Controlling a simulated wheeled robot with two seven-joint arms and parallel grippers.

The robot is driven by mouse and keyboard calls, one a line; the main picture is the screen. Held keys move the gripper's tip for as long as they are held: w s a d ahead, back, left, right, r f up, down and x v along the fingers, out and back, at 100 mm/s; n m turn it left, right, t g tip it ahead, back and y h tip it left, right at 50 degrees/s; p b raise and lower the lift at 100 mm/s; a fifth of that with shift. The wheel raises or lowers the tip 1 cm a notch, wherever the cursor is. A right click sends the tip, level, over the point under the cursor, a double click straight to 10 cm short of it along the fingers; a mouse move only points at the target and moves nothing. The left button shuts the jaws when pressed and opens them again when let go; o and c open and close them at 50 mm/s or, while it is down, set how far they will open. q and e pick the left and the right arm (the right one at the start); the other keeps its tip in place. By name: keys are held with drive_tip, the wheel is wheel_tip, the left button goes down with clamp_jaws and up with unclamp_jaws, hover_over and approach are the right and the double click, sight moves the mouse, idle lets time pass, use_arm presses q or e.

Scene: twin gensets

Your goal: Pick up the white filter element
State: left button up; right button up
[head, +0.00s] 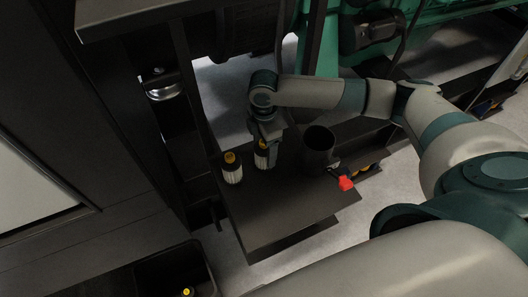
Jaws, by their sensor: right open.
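Two small white filter elements with black and yellow tops stand upright on a dark shelf (285,215). The left white filter element (232,174) is in plain view with nothing over it. The other white filter element (261,160) stands close to its right, partly hidden by my right gripper (265,142). My right gripper points down from above at the top of that second element and is open. Whether its fingers touch the element I cannot tell. My left gripper is not in view.
A black open cylinder (318,152) stands on the shelf right of the elements, with a red-ended part (346,184) beside it. A dark upright post rises left of the shelf. A dark bin (172,268) lies at lower left. The shelf's front is clear.

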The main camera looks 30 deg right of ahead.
drive_tip(key=shift+f, duration=1.2)
drive_tip(key=c, duration=1.2)
